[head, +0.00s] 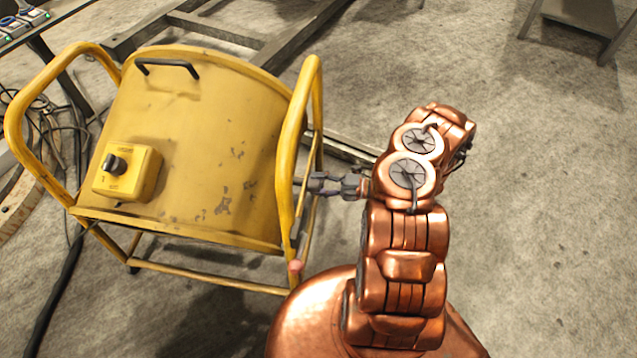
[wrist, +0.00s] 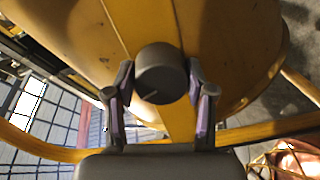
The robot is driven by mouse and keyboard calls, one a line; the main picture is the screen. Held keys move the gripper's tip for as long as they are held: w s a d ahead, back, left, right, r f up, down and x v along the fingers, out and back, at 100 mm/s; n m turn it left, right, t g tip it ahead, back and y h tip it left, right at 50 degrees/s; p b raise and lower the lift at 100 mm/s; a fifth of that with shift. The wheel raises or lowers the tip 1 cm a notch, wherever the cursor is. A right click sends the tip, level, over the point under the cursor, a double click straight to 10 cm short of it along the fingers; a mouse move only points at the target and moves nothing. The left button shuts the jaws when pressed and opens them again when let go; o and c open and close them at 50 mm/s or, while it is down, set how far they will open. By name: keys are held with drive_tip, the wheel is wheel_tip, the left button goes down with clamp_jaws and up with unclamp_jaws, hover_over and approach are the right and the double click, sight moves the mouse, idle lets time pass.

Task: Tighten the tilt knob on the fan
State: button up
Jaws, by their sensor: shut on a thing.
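The fan (head: 205,150) is a yellow drum in a yellow tube frame, at the left of the head view. In the wrist view the tilt knob (wrist: 160,72) is a round dark knob with a pale mark line, in front of a yellow upright on the drum's side. My gripper (wrist: 160,90) has a finger on each side of the knob and is shut on it. In the head view my gripper (head: 325,184) reaches the fan's right side from the right; the frame's right tube hides the knob there.
A yellow switch box (head: 128,170) with a black dial is on the drum's front. The frame's right hoop (head: 300,130) stands close to my gripper. Metal beams (head: 225,35) lie behind the fan. A black cable (head: 62,285) runs at left.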

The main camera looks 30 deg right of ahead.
drive_tip(key=shift+m, duration=1.8)
drive_tip(key=o, duration=1.2)
drive_tip(key=v, duration=1.2)
drive_tip(key=shift+d+f, duration=0.1)
drive_tip(key=shift+f, duration=0.1)
